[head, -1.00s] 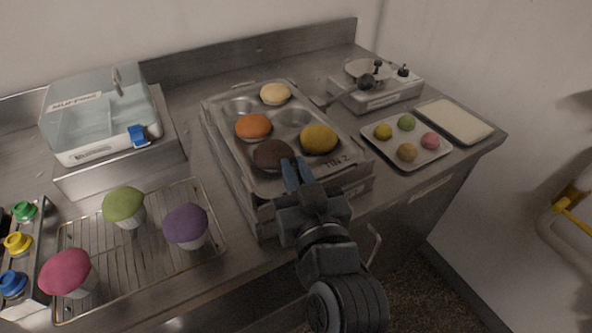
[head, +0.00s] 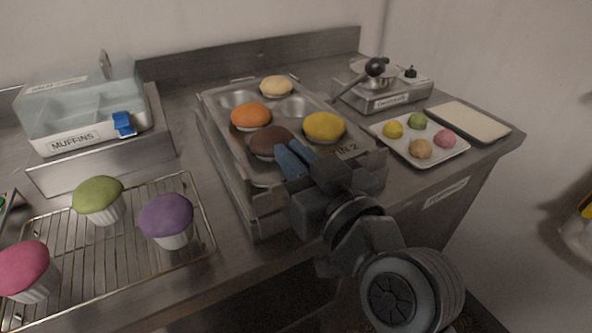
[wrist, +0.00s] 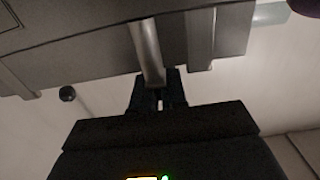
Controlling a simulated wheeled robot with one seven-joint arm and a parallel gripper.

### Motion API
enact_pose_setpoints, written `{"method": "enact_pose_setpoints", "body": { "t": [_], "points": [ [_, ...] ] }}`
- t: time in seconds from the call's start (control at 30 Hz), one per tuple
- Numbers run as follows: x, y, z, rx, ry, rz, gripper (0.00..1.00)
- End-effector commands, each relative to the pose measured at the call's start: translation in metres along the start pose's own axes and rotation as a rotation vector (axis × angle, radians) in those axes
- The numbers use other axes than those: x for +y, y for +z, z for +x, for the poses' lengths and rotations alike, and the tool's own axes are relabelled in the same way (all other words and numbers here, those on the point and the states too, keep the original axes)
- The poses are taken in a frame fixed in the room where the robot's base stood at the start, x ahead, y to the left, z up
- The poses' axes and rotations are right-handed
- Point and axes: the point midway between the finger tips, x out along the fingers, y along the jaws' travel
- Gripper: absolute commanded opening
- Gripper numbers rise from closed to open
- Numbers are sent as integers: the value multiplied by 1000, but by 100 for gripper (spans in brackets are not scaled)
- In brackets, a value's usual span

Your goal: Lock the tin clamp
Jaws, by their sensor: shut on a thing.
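The muffin tin (head: 222,142), marked TIN 2, sits in a metal stand on the counter, holding several muffins; some cups are empty. My gripper (head: 292,160) is at the tin's front edge, with its blue fingers pointing up and left. In the wrist view its fingertips (wrist: 159,98) are shut on the end of a bright metal bar, which I take to be the clamp lever (wrist: 147,50). The lever meets a grey metal edge above. In the head view the gripper hides the clamp, so I cannot tell whether it is latched.
A wire rack (head: 120,245) with green, purple and pink muffins lies left. A clear MUFFINS case (head: 80,110) with a blue latch stands behind it. To the right are a small burner unit (head: 385,95), a tray of small balls (head: 445,155) and a pale slab (head: 470,120).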

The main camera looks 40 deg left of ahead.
Motion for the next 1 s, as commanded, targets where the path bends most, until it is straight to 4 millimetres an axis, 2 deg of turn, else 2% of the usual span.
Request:
{"method": "enact_pose_setpoints", "body": {
  "t": [0.33,0.37,0.57,0.83,1.0],
  "points": [
    [1,0,-1,-1,-4,0,0],
    [1,0,-1,-1,-3,0,15],
    [0,0,0,-1,-4,0,33],
    [0,0,-3,-1,-4,0,33],
    [1,2,-23,-1,-2,0,33]
  ]
}}
